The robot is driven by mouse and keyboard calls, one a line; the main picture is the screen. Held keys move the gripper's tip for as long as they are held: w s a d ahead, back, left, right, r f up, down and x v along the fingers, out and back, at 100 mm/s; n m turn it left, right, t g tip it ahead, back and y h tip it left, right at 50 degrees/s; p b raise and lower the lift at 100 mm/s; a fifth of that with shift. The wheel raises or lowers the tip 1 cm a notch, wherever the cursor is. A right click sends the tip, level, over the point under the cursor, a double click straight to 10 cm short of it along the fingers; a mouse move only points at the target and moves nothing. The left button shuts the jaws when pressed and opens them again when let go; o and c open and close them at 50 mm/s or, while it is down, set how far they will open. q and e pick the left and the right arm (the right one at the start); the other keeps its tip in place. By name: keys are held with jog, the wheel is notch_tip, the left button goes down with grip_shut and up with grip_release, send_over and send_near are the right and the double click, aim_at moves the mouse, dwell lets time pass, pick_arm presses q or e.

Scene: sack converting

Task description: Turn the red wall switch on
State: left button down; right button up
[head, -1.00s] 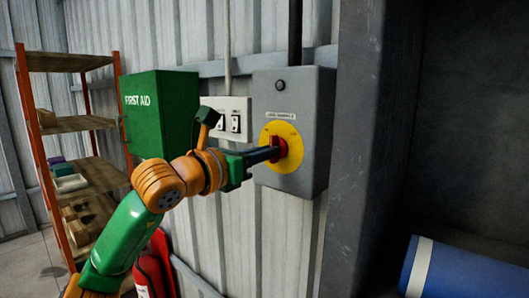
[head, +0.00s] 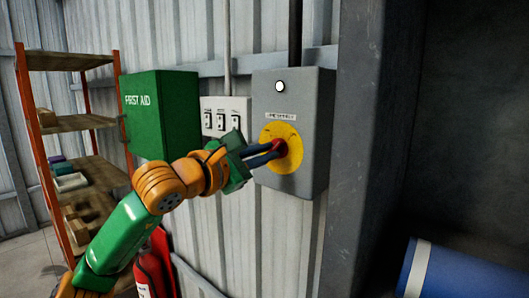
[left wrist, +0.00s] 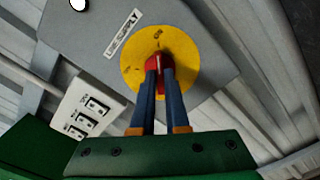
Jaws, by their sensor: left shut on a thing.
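The red wall switch (head: 279,147) is a rotary handle on a round yellow plate (head: 291,158), on the front of a grey box (head: 300,95) on the wall. My left gripper (head: 274,153) is shut on the red handle, its two dark fingers on either side of it. In the left wrist view the fingers pinch the handle (left wrist: 155,62), which sits at the middle of the yellow plate (left wrist: 185,58). A round lamp (head: 280,86) above the switch glows white. My right gripper is not in view.
A white panel of rocker switches (head: 226,103) and a green first aid box (head: 160,112) are left of the grey box. A shelf rack (head: 75,122) stands at far left. A red extinguisher (head: 152,272) is below, and a blue cylinder (head: 460,272) is at lower right.

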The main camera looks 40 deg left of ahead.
pick_arm(q)
jog(key=shift+m, duration=0.4)
jog(key=c, duration=0.9)
grip_release()
jog(key=shift+w, duration=0.1)
jog(key=s+b, duration=0.1)
jog(key=s, duration=0.1)
jog(key=s+b, duration=0.1)
jog(key=s, duration=0.1)
jog(key=s+b, duration=0.1)
jog(key=s, duration=0.2)
jog(key=shift+a, duration=0.3)
